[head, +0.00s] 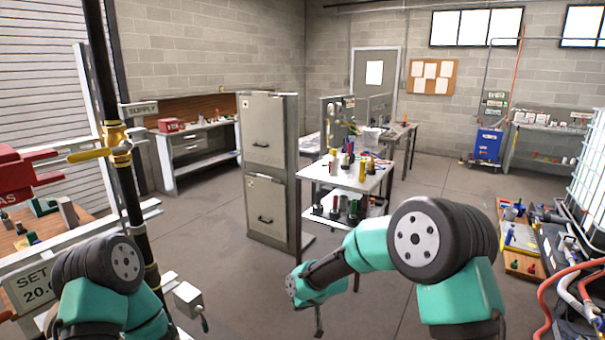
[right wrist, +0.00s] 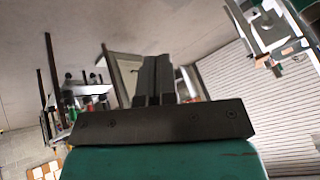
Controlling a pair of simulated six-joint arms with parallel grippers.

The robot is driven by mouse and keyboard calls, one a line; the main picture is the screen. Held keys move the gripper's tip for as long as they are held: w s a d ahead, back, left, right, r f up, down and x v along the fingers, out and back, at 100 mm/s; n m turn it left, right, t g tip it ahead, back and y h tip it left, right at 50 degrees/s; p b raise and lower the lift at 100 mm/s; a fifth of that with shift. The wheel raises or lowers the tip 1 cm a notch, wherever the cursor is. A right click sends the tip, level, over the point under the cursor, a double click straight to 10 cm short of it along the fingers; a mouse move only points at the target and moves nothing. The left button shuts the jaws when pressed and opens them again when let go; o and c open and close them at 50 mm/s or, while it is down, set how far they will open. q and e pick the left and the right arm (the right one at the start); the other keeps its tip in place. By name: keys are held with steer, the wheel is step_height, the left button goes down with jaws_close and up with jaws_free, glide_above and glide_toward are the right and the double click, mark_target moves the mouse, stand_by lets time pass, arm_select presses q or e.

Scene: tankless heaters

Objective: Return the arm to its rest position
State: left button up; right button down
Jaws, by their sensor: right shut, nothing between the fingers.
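My right arm comes in from the lower right of the head view, bent and reaching toward the middle over open floor. Its right gripper (head: 319,322) points down near the bottom edge and looks small and thin there. In the right wrist view the right gripper (right wrist: 155,75) shows its two dark fingers together, with nothing between them. It touches nothing that I can see. My left arm shows as a teal and black joint at the lower left of the head view, close to the bench and black pipe. The left gripper is not visible.
A black pipe with a yellow-handled brass valve (head: 88,154) stands at the left, near a grey box (head: 188,299). A tall grey cabinet (head: 268,230) and a white cart (head: 376,182) stand ahead. Red hoses (head: 553,290) lie at the right. The middle floor is clear.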

steer(key=s+d+f+m+g+h, duration=0.1)
steer(key=s+d+f+m+g, duration=0.15)
steer(key=s+d+f, duration=1.2)
steer(key=s+d+f+m, duration=0.2)
steer(key=s+d+f, duration=0.1)
steer(key=s, duration=0.4)
steer(key=s+d+f+m, duration=0.2)
steer(key=s+d+f, duration=0.2)
steer(key=s+d, duration=0.2)
steer(key=shift+s, duration=0.95)
